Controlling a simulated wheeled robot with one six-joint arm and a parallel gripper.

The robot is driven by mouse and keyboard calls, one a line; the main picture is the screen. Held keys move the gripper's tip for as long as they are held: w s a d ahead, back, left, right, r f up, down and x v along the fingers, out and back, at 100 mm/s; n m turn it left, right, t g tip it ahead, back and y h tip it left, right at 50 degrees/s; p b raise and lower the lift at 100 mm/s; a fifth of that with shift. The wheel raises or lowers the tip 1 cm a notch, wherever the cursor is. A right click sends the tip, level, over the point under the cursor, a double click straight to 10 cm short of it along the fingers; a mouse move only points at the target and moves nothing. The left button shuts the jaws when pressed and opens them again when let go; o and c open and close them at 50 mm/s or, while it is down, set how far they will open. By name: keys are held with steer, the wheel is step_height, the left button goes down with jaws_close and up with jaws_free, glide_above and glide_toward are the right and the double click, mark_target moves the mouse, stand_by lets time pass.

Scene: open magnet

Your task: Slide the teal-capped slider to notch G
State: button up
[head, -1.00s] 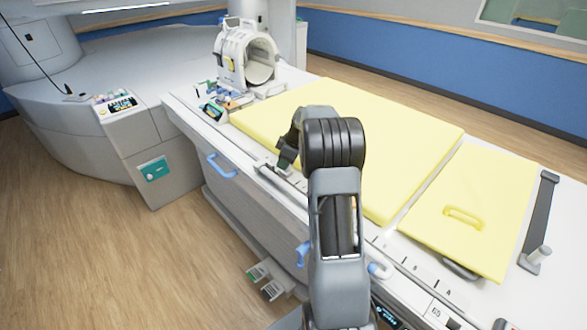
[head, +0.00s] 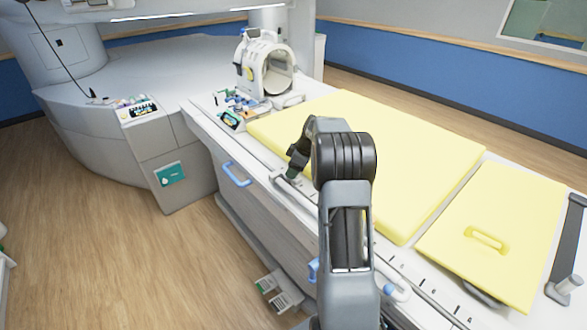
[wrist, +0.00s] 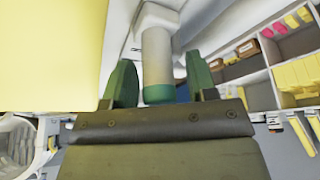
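The slider (wrist: 157,55) shows in the wrist view as a pale upright post with a teal cap (wrist: 158,94) at its near end. The two green fingers of my gripper (wrist: 160,82) stand on either side of it, with a gap visible on both sides, so my gripper is open around the post. In the head view my gripper (head: 296,165) is low over the near long edge of the table, beside the yellow pad; the slider is not clear there. A marked scale (head: 428,285) runs along this edge; its letters are too small to read.
The large yellow pad (head: 400,150) and a smaller one with a handle (head: 520,225) cover the table. A white ring-shaped coil (head: 262,70) stands at the far end. Blue handles (head: 237,174) stick out from the near side. Clear floor (head: 130,260) lies left.

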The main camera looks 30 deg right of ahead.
steer(key=v, duration=1.4)
steer(key=shift+w+a, duration=0.1)
stand_by(0.3)
steer(key=s+a+f+m+g+h, duration=0.1)
steer(key=s+a+f+m, duration=0.1)
steer(key=s+f+m, duration=0.45)
steer(key=s+a+r+m+h, duration=0.1)
steer(key=s+a, duration=0.7)
steer(key=a, duration=0.3)
steer(key=s+a+r+m+t+h, duration=0.1)
steer(key=s+a, duration=0.8)
steer(key=a, duration=0.1)
steer(key=shift+a+r+m, duration=0.15)
steer(key=shift+a+m, duration=0.2)
steer(key=shift+a, duration=0.05)
